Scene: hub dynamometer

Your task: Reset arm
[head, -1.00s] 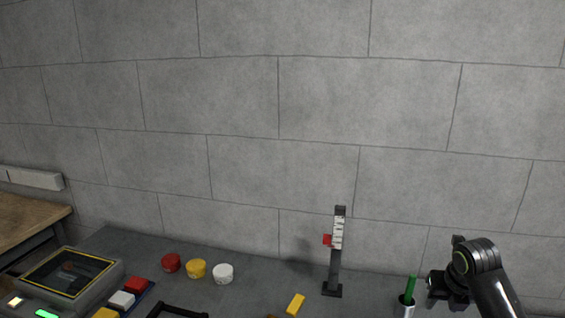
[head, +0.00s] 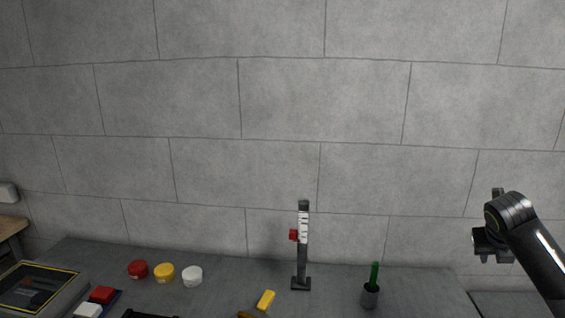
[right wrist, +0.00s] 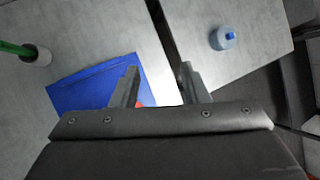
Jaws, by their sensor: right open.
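My right arm comes in from the right in the head view, with its gripper (head: 490,244) raised above the right end of the grey table. In the right wrist view the right gripper (right wrist: 160,85) has its two fingers spread apart with nothing between them. Below it are a blue mat (right wrist: 80,88) and the gap between two grey tabletops. A small red patch shows beside the left finger, mostly hidden. My left gripper is not in view.
A black post with a white scale and red slider (head: 302,245) stands on the table. A cup with a green stick (head: 370,295), a yellow block (head: 265,300), red, yellow and white round pieces (head: 164,273) and a screen device (head: 38,288) are there. A bluish bottle (right wrist: 222,38) stands on the neighbouring tabletop.

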